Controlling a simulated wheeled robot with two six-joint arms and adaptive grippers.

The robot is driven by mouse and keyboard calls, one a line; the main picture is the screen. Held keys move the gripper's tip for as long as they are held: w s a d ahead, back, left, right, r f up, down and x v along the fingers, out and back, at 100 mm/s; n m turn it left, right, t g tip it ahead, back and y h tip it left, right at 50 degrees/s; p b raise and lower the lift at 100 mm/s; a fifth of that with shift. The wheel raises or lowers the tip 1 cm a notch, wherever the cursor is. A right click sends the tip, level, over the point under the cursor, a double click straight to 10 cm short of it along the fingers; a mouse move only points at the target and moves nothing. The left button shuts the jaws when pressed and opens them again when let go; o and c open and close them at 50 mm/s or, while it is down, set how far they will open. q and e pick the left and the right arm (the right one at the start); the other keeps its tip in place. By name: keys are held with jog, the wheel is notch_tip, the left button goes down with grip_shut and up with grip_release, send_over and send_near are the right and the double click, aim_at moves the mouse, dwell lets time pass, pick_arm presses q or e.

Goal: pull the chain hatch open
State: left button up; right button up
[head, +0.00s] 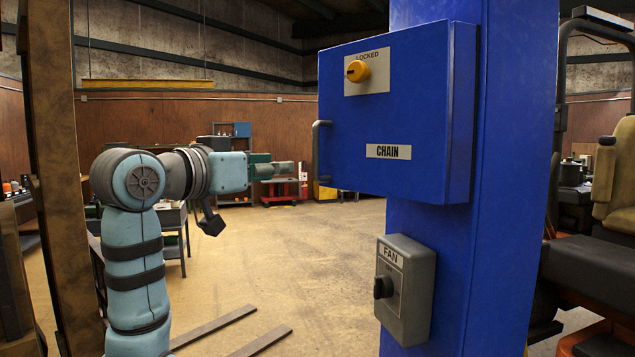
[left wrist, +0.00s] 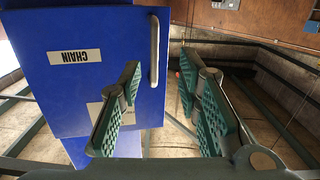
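The chain hatch (head: 410,115) is a blue box door with a CHAIN label, shut on a blue post. A dark grey bar handle (head: 317,150) stands along its left edge. In the left wrist view, which is upside down, my left gripper (left wrist: 160,80) is open and empty. There the handle (left wrist: 154,50) shows beyond the fingertips, between them in the picture. One finger partly covers the plate; the knob is hidden there. My right gripper is not in view.
A grey FAN switch box (head: 405,290) is on the post below the hatch. A brown post (head: 52,150) stands at the left. A machine with a tan seat (head: 612,180) is at the right. The floor left of the blue post is mostly clear.

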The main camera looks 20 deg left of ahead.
aim_at(314, 150)
pick_arm(q)
jog(key=w+d+r+p, duration=0.1)
jog(key=w, duration=0.1)
jog(key=w+d+r+p, duration=0.1)
jog(key=w+p, duration=0.1)
jog(key=w+d+r+p, duration=0.1)
jog(key=w, duration=0.2)
jog(key=shift+d+r, duration=0.2)
jog(key=shift+d, duration=0.1)
jog(key=x, duration=0.1)
jog(key=p+x, duration=0.1)
jog(key=x, duration=0.1)
jog(key=p+x, duration=0.1)
jog(key=x, duration=0.1)
jog(key=shift+a+f, duration=0.15)
jog(key=shift+f, duration=0.15)
jog(key=shift+s+a, duration=0.1)
jog(key=shift+s, duration=0.05)
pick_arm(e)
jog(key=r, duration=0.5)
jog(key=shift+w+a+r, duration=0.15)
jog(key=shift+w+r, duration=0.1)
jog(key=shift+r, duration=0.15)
pick_arm(q)
jog(key=shift+c, duration=0.3)
grip_shut()
